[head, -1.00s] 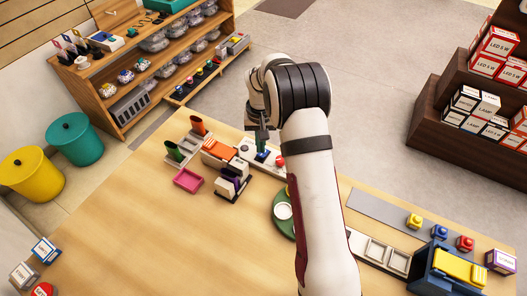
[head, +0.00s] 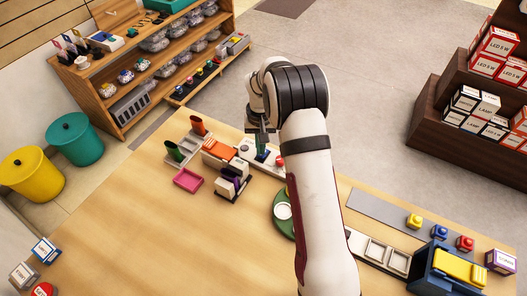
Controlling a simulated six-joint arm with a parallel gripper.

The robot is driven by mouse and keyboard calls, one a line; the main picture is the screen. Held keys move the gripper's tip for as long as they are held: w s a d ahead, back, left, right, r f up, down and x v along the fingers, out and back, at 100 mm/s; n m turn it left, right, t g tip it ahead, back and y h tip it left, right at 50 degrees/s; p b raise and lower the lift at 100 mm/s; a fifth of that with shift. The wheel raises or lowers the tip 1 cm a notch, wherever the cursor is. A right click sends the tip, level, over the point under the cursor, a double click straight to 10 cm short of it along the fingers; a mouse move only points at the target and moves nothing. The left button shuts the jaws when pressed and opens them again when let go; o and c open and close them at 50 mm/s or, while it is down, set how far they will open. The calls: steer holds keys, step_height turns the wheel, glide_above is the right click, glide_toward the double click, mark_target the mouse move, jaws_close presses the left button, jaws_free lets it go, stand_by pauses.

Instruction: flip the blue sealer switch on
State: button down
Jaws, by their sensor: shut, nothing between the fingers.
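My gripper (head: 262,147) is shut and empty. It points down over a small pale panel (head: 246,149) on the far part of the table. A small blue part (head: 262,157) shows just under the fingertips, mostly covered by them. I cannot tell whether they touch it, or which way any switch there is set. A red part (head: 279,161) on the same panel shows beside my arm. A blue machine with a yellow top (head: 447,270) stands at the front right of the table.
An orange and grey device (head: 220,150), a dark and white device (head: 231,180) and a pink tray (head: 188,180) stand left of my gripper. A green round plate (head: 280,222) is partly behind my arm. Yellow, blue and red buttons (head: 440,231) stand at right.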

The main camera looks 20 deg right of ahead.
steer(key=shift+f, duration=0.45)
step_height(320, 180, up, 7)
steer(key=shift+f, duration=0.15)
stand_by(0.6)
steer(key=s+a+r+m, duration=0.1)
steer(key=s+a+r, duration=0.3)
steer(key=s+r, duration=0.85)
steer(key=s+a+y, duration=0.1)
steer(key=s, duration=1)
steer(key=s+a+f+m, duration=0.1)
steer(key=s+a, duration=0.1)
steer(key=s, duration=0.9)
steer(key=shift+s+a+m+y, duration=0.25)
steer(key=shift+m+y, duration=0.05)
steer(key=shift+y, duration=0.1)
